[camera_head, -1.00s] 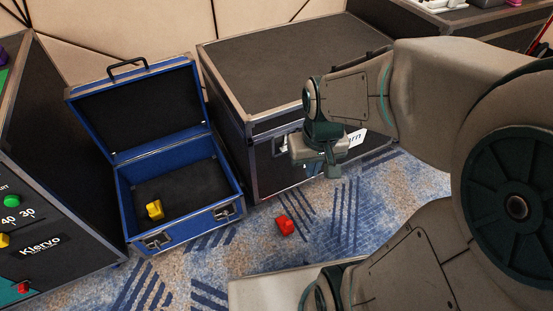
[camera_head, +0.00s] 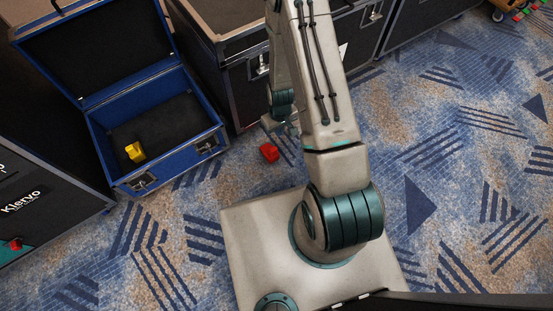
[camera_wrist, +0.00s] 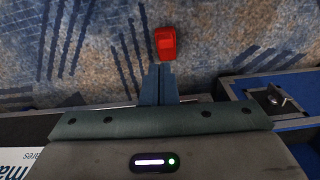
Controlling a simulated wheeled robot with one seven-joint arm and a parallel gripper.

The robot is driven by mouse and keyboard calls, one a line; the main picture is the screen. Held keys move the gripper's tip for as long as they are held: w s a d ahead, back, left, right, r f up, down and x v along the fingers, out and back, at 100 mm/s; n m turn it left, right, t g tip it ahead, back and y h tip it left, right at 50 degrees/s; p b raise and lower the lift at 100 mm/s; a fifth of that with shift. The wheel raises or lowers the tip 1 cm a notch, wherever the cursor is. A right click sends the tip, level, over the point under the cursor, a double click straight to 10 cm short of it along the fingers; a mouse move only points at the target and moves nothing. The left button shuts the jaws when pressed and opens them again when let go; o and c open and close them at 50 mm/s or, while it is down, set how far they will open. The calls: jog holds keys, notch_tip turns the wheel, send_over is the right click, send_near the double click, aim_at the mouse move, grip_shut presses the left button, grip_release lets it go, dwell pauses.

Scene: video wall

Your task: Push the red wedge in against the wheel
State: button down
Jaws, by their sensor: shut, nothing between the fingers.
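The red wedge (camera_head: 269,152) lies on the patterned carpet in front of the dark flight case, just right of the open blue case. It also shows in the wrist view (camera_wrist: 165,43), beyond the fingertips. My gripper (camera_head: 291,129) is shut and empty, just to the right of and behind the wedge in the head view, partly hidden by my arm. In the wrist view the closed fingers (camera_wrist: 159,68) point at the wedge, with their tips very near it; I cannot tell whether they touch. No wheel can be made out clearly near the wedge.
The open blue case (camera_head: 158,177) holds a yellow block (camera_head: 135,152). A dark flight case (camera_head: 243,92) stands behind the wedge. Another dark case (camera_head: 50,190) with a red part (camera_head: 15,244) is at left.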

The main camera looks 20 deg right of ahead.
send_near(271, 154)
jog(key=s+d+f, duration=0.3)
jog(key=s, duration=0.2)
jog(key=shift+n, duration=0.4)
notch_tip(271, 154, down, 10)
jog(key=b, duration=0.5)
jog(key=shift+d+b, duration=0.1)
jog(key=shift+b, duration=0.2)
jog(key=w, duration=0.1)
jog(key=w+a+b, duration=0.1)
jog(key=w, duration=0.1)
jog(key=shift+f+b, duration=0.15)
jog(key=shift+b, duration=0.15)
jog(key=shift+w+a, duration=0.15)
jog(key=shift+w, duration=0.3)
